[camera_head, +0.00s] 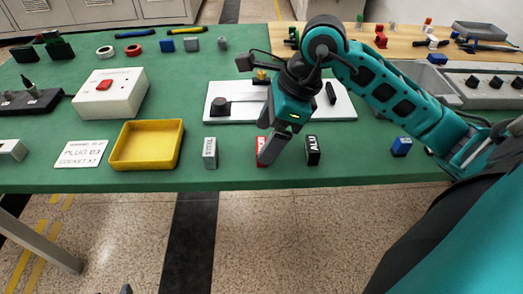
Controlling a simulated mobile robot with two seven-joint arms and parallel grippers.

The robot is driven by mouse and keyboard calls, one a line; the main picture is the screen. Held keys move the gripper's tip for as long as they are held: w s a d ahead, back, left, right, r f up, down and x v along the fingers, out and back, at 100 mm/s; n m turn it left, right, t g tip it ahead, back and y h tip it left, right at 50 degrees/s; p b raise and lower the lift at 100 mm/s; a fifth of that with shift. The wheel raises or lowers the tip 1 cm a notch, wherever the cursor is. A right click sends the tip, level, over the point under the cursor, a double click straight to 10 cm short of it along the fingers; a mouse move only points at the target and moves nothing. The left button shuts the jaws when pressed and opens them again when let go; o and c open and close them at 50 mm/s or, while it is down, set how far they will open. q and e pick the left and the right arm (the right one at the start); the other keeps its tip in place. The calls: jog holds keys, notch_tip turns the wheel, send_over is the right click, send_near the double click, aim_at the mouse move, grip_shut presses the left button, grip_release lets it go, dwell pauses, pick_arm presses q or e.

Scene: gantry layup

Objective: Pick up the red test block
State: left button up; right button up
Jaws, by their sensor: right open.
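The red test block (261,146) stands near the front edge of the green table, mostly hidden behind my right gripper. My right gripper (270,142) is open and points down at the block. Its fingers overlap the block in the picture; I cannot tell whether they touch it or stand around it. A grey block (210,153) stands to the left and a black block marked ALU (312,151) close to the right. My left gripper is not in view.
A yellow tray (181,149), a label card (81,153) and a white box with a red button (128,102) are left. A white plate with fixtures (240,110) lies behind the blocks. A blue block (401,147) stands right. The table's front edge is close.

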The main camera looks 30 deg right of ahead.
aim_at(261, 144)
jog(key=x, duration=0.3)
jog(key=shift+f, duration=0.2)
jog(key=c, duration=1.2)
jog(key=shift+r, duration=0.1)
jog(key=shift+c, duration=0.6)
